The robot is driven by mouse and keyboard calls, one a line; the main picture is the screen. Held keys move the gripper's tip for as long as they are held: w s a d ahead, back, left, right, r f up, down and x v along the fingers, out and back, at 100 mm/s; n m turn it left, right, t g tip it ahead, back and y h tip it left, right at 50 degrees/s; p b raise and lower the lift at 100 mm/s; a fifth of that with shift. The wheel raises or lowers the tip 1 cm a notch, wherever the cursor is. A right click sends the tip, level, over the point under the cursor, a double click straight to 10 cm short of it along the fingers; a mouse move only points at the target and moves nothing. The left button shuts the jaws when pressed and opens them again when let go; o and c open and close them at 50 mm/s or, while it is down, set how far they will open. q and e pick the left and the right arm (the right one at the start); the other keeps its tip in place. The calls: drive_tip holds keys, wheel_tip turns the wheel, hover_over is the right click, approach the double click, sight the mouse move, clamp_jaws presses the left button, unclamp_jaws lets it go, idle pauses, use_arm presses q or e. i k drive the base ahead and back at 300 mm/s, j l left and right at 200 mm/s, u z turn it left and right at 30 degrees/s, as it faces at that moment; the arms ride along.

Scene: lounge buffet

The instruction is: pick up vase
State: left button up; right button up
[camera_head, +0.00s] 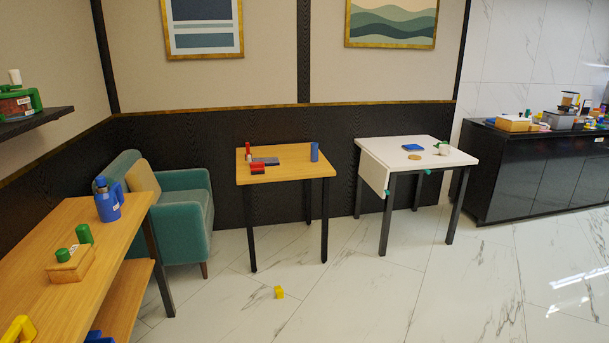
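No thing in view is plainly a vase. A slim blue upright cylinder (314,152) stands at the right side of the small wooden table (285,174); I cannot tell if it is a vase. A blue jug-like container (107,204) with a handle stands on the long wooden table (119,245) at the left. Neither of my grippers shows in this view.
A teal armchair (183,225) stands behind the long table. A white table (380,150) with small items stands right of the small wooden table. A black cabinet (540,179) bears several objects. A yellow block (279,292) lies on the otherwise clear middle floor.

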sight(314, 154)
drive_tip(key=i+z, duration=0.2)
drive_tip(key=i, duration=1.8)
